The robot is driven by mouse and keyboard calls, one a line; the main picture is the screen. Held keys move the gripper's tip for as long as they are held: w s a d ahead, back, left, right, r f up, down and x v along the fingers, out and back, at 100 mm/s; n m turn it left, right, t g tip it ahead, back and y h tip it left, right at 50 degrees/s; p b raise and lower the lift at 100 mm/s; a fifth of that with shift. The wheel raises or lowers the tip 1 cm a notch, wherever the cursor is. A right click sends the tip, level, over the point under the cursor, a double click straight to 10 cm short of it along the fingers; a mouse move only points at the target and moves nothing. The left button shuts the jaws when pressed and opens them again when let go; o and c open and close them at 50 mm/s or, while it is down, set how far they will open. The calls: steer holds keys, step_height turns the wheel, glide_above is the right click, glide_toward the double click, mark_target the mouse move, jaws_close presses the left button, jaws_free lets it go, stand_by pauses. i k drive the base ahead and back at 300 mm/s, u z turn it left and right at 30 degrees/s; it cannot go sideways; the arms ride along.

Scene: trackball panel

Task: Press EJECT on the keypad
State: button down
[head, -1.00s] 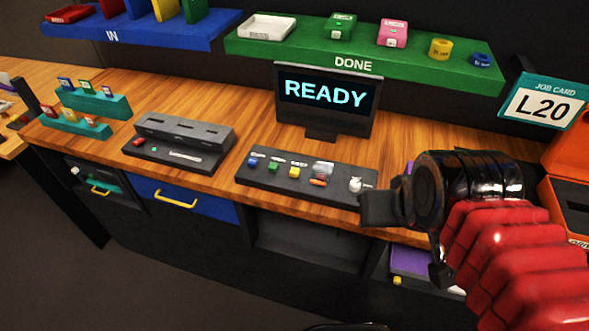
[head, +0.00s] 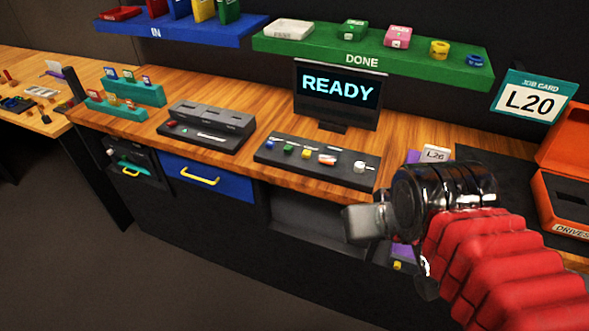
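The keypad (head: 339,168) is a dark panel on the wooden bench, in front of the screen. It carries several small controls: blue, green and yellow buttons, a red-and-white control and a white knob. Their labels are too small to read, so I cannot tell which one is EJECT. The screen (head: 337,91) reads READY. My gripper (head: 362,224) is at the end of my red-sleeved arm, in front of the bench edge, below and right of the keypad and apart from it. Its fingers are seen from the side, and their gap does not show.
A grey slotted unit (head: 208,126) stands left of the keypad. An orange DRIVES case (head: 566,205) is at the right. A blue drawer (head: 215,183) and an open shelf are below the bench top.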

mark_target(307, 153)
steer(key=u, duration=0.4)
steer(key=k, duration=0.9)
steer(key=u, duration=0.9)
steer(key=i, duration=1.5)
steer(key=z, duration=0.7)
steer(key=i, duration=0.55)
steer(key=z, duration=0.35)
